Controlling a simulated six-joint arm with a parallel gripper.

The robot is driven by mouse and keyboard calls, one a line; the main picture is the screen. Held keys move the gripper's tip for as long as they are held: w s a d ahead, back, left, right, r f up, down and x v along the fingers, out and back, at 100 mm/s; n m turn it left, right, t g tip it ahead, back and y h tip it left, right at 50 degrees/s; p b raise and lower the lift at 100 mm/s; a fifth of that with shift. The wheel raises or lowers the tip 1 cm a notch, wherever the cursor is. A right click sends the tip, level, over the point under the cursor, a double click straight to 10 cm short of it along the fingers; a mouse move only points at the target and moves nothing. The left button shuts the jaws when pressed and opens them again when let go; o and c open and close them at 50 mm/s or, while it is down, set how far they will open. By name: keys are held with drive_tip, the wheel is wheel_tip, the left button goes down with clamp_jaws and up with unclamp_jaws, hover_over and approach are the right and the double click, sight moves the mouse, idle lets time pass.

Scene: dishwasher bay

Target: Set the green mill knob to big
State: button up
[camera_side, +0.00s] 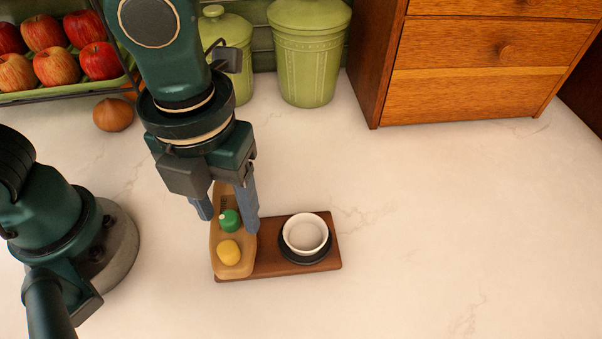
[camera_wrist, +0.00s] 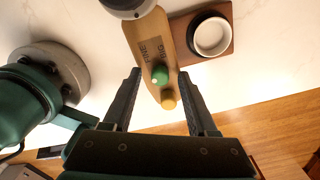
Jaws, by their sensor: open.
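The green knob (camera_side: 230,221) sits on top of a tan wooden mill (camera_side: 219,259), with a small pale mark near its edge. In the wrist view the green knob (camera_wrist: 160,73) shows that mark at its lower left. Dark print on the mill beside the knob seems to read FINE and BIG (camera_wrist: 152,49); I cannot tell which the mark points to. A yellow knob (camera_side: 229,252) is on the near part of the mill. My gripper (camera_side: 228,218) is open, its fingers on either side of the green knob, with gaps in the wrist view (camera_wrist: 161,76).
The mill stands at the left end of a brown board (camera_side: 270,261). A white cup (camera_side: 305,234) in a dark holder (camera_side: 304,259) stands at the right end. Behind are an onion (camera_side: 113,114), green canisters (camera_side: 309,65), a wooden cabinet (camera_side: 470,95) and apples (camera_side: 55,66). The right counter is clear.

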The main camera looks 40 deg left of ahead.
clamp_jaws()
